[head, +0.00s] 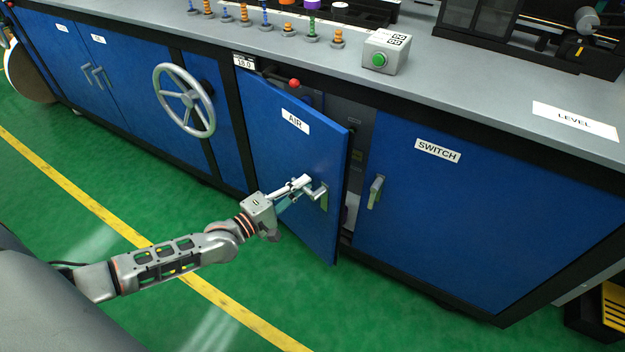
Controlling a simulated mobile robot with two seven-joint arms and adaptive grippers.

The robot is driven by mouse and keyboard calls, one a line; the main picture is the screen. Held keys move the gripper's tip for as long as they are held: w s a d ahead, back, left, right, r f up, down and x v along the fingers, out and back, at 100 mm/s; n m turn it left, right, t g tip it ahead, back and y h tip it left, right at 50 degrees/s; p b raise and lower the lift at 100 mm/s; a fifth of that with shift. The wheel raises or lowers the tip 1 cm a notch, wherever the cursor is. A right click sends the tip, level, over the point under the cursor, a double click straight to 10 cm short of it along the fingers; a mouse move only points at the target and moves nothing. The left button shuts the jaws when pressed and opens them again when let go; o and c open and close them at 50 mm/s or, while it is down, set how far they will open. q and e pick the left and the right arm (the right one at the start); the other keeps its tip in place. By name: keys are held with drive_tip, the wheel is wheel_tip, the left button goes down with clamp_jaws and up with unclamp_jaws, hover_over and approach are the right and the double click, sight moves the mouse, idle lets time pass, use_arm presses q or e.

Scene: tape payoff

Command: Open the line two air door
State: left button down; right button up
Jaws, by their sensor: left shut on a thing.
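The blue air door (285,155), labelled AIR, stands partly open, its right edge swung out from the cabinet front. A dark gap with the cabinet interior shows behind that edge. The door's grey handle (322,195) is near its right edge. My left gripper (307,188) is at this handle and shut on it. My left arm reaches in from the lower left. My right gripper is not in view.
A closed blue SWITCH door (480,220) with its own handle (376,190) is to the right. A grey handwheel (184,100) is on the left. A red-knobbed lever (294,83) sits above the door. Green floor (180,215) in front is clear.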

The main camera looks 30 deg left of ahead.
use_arm(q)
drive_tip(key=shift+h, duration=0.3)
drive_tip(key=v, duration=0.2)
drive_tip(key=a+v, duration=0.1)
drive_tip(key=v, duration=0.2)
drive_tip(key=shift+w+r, duration=0.1)
drive_tip(key=shift+w, duration=0.1)
drive_tip(key=c, duration=2.1)
unclamp_jaws()
drive_tip(key=shift+m, duration=0.3)
drive_tip(key=v, duration=1.2)
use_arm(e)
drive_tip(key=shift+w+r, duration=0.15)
